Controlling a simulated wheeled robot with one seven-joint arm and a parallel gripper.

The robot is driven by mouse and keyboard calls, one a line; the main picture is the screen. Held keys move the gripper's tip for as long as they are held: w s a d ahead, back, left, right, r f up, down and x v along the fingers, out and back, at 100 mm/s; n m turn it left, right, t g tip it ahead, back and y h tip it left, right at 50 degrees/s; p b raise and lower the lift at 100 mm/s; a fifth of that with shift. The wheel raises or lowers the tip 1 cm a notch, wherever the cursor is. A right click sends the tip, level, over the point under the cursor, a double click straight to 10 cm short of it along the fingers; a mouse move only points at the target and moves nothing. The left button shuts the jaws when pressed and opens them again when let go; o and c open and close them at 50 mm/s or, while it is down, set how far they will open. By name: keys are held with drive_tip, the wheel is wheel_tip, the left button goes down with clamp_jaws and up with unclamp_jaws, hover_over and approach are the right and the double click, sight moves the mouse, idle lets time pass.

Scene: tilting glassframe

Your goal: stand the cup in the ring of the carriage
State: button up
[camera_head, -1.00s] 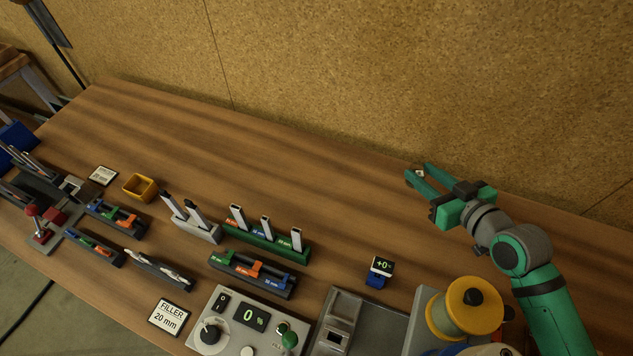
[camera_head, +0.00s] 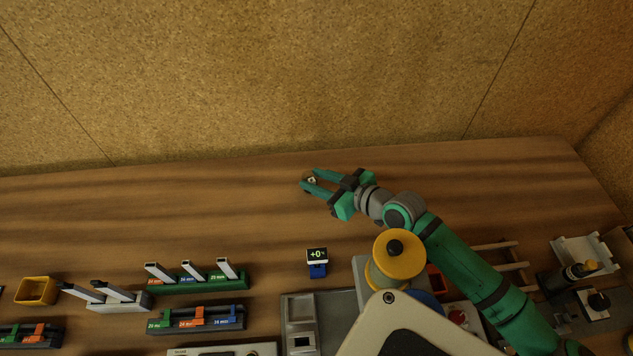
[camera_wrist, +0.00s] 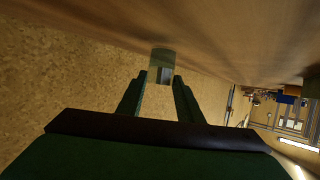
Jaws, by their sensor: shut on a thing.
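My gripper (camera_head: 311,183) is out over the back of the bench, its two green fingers pointing left. It is shut on a small pale thing at the fingertips, which I take for the cup (camera_wrist: 161,58). In the wrist view it looks like a small translucent vessel between the fingertips, with a grey patch low on it. Its tilt is hard to tell. In the head view the cup is tiny and mostly hidden by the fingers. I cannot make out the carriage or its ring for certain in either view.
A small display (camera_head: 317,256) stands in front of my gripper. Slotted racks (camera_head: 203,283) and a yellow bin (camera_head: 36,290) are at left. A white tray (camera_head: 587,252) is at far right. The back strip of bench is clear.

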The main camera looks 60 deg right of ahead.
drive_tip(key=shift+f, duration=0.65)
drive_tip(key=shift+f, duration=0.1)
drive_tip(key=o, duration=1.1)
